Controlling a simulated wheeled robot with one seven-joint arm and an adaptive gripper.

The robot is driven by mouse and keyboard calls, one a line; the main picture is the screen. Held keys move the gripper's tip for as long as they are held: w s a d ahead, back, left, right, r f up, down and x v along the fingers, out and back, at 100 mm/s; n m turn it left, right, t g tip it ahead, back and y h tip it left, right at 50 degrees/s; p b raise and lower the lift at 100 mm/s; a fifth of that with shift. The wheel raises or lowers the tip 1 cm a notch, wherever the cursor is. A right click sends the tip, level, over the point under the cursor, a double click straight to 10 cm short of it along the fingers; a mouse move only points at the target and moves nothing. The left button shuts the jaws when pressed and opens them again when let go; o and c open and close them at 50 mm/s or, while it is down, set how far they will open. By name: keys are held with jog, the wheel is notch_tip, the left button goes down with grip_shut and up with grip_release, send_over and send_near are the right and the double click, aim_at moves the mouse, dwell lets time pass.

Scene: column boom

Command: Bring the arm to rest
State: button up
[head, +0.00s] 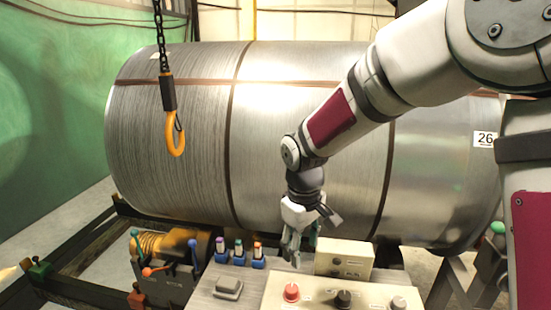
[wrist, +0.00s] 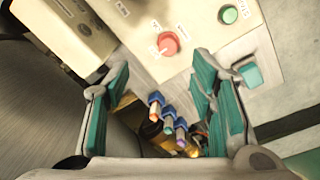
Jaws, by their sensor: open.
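My gripper (head: 294,245) hangs from the end of my arm, pointing down above the back of the control bench. In the wrist view my gripper (wrist: 158,95) shows two teal-padded fingers spread wide apart with nothing between the pads. It is open and empty. My arm reaches in from the upper right of the head view and bends down at the wrist, in front of the large metal coil (head: 300,130). The gripper appears apart from the bench, though the exact gap cannot be told.
A panel (head: 320,292) with a red knob (head: 291,292) and a dark knob stands right below. Several coloured pegs in blue holders (head: 239,257) are left of the gripper. A winch (head: 165,250) sits further left. A yellow hook (head: 175,135) hangs on a chain at upper left.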

jog(key=s+d+r+m+t, duration=0.2)
jog(key=s+d+r+m, duration=0.2)
jog(key=s+d+r, duration=0.6)
jog(key=s+d+r+m+t, duration=0.1)
jog(key=s+r+m, duration=0.1)
jog(key=s, duration=0.4)
jog(key=s+d+r+m+t, duration=0.1)
jog(key=s+r+m, duration=0.1)
jog(key=s, duration=0.5)
jog(key=shift+s+d+r+t, duration=0.2)
jog(key=shift+s+r+t, duration=0.1)
jog(key=shift+r, duration=0.2)
